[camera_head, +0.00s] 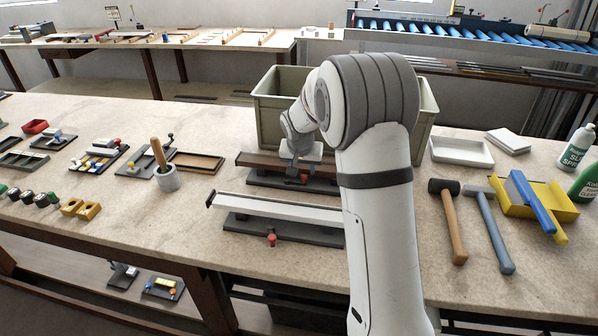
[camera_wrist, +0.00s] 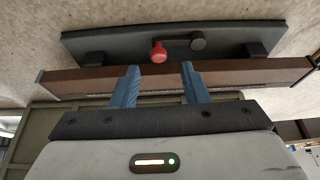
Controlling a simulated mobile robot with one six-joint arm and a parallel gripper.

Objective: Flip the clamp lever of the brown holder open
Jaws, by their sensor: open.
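The brown holder (camera_head: 262,163) is a long brown profile on a dark base plate, in front of the green-grey crate. It spans the wrist view as a brown bar (camera_wrist: 230,76) with its dark base (camera_wrist: 110,45) beyond. My gripper (camera_wrist: 158,67) is open and empty. Its blue fingers appear over the brown bar, either side of the knob in the picture; contact cannot be told. My arm hides the holder's right end.
A second holder with a white profile (camera_head: 280,208) and a red knob (camera_head: 271,240) lies in front. The crate (camera_head: 275,100) stands behind. A grey cup with a wooden handle (camera_head: 167,180) is left. A mallet (camera_head: 449,215) and hammer (camera_head: 488,225) lie right of my arm.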

